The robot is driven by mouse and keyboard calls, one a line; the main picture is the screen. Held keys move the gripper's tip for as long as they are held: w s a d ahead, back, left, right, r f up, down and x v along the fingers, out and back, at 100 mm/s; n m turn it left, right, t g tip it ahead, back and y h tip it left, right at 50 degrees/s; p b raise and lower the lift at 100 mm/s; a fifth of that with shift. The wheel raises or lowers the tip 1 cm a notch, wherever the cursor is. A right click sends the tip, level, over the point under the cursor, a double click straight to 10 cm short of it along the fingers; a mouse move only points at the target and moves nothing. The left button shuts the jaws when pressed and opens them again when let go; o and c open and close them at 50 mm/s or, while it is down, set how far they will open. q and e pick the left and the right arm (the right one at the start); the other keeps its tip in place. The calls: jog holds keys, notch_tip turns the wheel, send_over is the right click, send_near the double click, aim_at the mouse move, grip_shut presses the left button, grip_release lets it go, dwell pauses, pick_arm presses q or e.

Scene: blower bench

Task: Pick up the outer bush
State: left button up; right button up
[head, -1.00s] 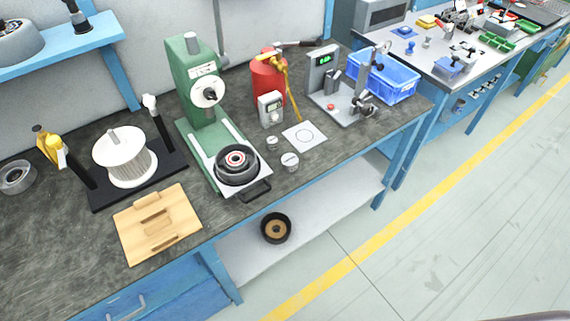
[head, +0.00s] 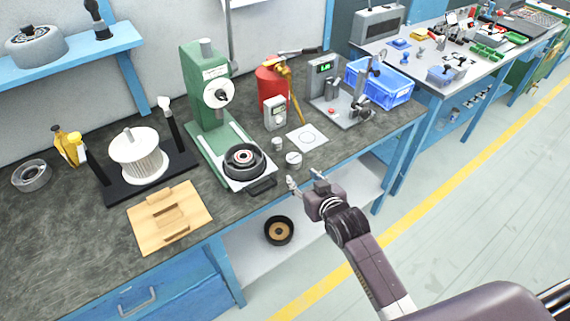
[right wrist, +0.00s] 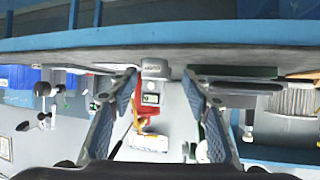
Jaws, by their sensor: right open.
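Two small silvery round parts stand on the bench beside the green press (head: 205,90) in the head view. One (head: 293,158) is near the front edge, and the other (head: 277,144) is just behind it. I cannot tell for sure which is the outer bush. My right gripper (head: 306,184) is open and empty, in front of the bench edge and a little right of these parts. The right wrist view shows its two fingers spread apart (right wrist: 163,110), with the bench edge beyond them. My left gripper is not in view.
A black round housing (head: 244,160) sits on the press base. A white card (head: 307,138), a grey meter (head: 275,112) and a gauge stand (head: 340,112) are behind and right. A wooden board (head: 170,217) lies at left.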

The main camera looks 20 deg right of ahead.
aim_at(297, 163)
jog(key=w, duration=0.3)
jog(key=shift+w+d+r+t, duration=0.15)
jog(key=shift+r+t, duration=0.05)
jog(key=shift+t, duration=0.1)
jog(key=shift+d+p+x, duration=0.15)
jog(key=shift+p+x, duration=0.05)
jog(key=shift+x, duration=1.55)
jog(key=shift+d+p+x, duration=0.15)
jog(key=shift+x, duration=1.55)
jog(key=shift+a, duration=0.15)
jog(key=shift+c, duration=0.4)
jog(key=c, duration=1.1)
